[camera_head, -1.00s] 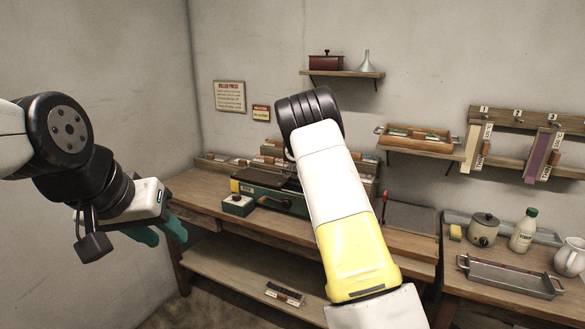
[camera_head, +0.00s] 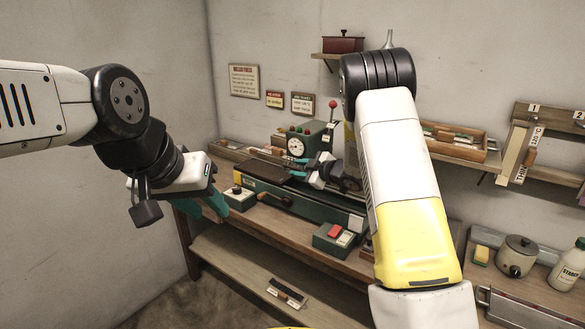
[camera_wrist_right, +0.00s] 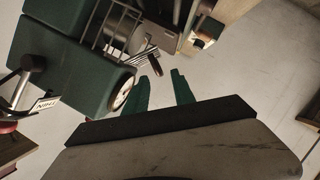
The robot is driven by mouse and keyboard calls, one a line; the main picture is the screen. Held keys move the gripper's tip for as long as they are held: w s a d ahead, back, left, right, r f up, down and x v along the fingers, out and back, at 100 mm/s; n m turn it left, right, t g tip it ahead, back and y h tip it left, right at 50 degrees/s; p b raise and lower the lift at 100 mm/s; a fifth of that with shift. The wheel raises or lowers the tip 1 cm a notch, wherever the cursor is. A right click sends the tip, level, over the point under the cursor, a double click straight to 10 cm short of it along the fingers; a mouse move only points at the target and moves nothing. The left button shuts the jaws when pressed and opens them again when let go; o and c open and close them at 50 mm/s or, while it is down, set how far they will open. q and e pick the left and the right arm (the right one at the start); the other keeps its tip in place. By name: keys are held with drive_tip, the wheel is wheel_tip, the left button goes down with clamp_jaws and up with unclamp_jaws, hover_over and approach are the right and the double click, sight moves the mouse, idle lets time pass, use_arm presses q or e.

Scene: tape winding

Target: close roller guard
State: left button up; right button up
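The green roller press (camera_head: 300,203) stands on the wooden bench, with a dark flat plate (camera_head: 262,170) on its top at the left. I cannot tell surely which part is the roller guard; a barred metal grille (camera_wrist_right: 112,22) shows at the top of the right wrist view. My right gripper (camera_head: 302,171) is over the press, just right of the plate. Its teal fingers are apart and empty in the right wrist view (camera_wrist_right: 162,88). My left gripper (camera_head: 208,204) hangs in front of the bench's left end, fingers apart, holding nothing.
A green dial unit (camera_head: 295,146) and a red-knobbed lever (camera_head: 333,104) stand behind the press. A small box with a red button (camera_head: 334,237) sits at the bench's front. My right forearm hides the bench's right part. A pot (camera_head: 516,256) stands at the far right.

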sight(293, 168)
drive_tip(key=shift+x, duration=2.35)
drive_tip(key=shift+c, duration=0.4)
clamp_jaws()
